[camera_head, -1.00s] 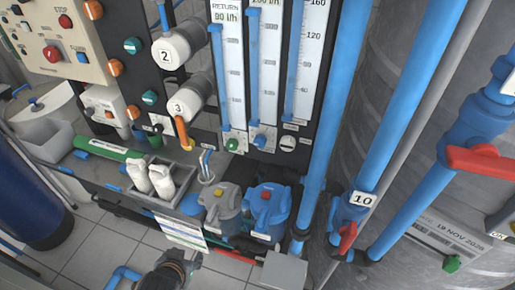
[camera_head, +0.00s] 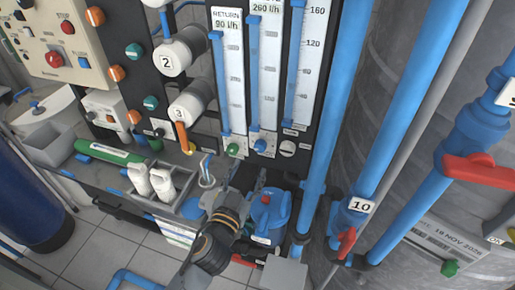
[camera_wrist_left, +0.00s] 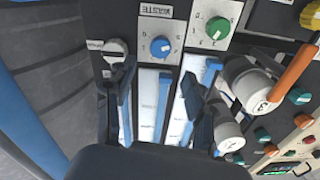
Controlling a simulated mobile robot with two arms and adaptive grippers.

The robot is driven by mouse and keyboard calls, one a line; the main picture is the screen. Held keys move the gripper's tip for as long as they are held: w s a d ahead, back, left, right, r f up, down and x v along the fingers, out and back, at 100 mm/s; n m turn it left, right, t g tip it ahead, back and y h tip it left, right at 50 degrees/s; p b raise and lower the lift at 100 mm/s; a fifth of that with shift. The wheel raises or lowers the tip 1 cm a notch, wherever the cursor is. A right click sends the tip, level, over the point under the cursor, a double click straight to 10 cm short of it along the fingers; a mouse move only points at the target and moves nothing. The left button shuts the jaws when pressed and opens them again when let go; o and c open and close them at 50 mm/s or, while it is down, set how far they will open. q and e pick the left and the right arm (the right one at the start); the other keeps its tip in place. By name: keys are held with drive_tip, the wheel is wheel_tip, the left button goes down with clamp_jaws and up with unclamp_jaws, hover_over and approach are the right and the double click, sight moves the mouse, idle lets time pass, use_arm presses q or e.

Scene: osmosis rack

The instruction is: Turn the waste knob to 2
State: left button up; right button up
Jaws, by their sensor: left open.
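The waste knob is a small blue dial on a white plate with numbers around it; it shows in the wrist view (camera_wrist_left: 161,46) beside an upside-down WASTE label (camera_wrist_left: 156,11). In the head view this blue knob (camera_head: 260,144) sits under the middle flow tube. Its exact setting is too small to read. My left gripper (camera_wrist_left: 160,74) is open and empty; in the wrist view the knob lies beyond the gap between its fingers, apart from them. In the head view the left gripper (camera_head: 240,180) is below the knobs, its fingers hard to make out.
A green knob (camera_head: 233,149) and a white knob (camera_head: 288,147) flank the blue one. Flow tubes rise above. A blue pump (camera_head: 270,216) stands below, close to my gripper. Blue pipes (camera_head: 335,105) run on the right. White bottles (camera_head: 162,183) stand at left.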

sight(259, 148)
use_arm(q)
drive_tip(key=p+x, duration=0.1)
drive_tip(key=x, duration=0.7)
drive_tip(key=shift+w+f, duration=0.1)
drive_tip(key=shift+c, duration=0.2)
clamp_jaws()
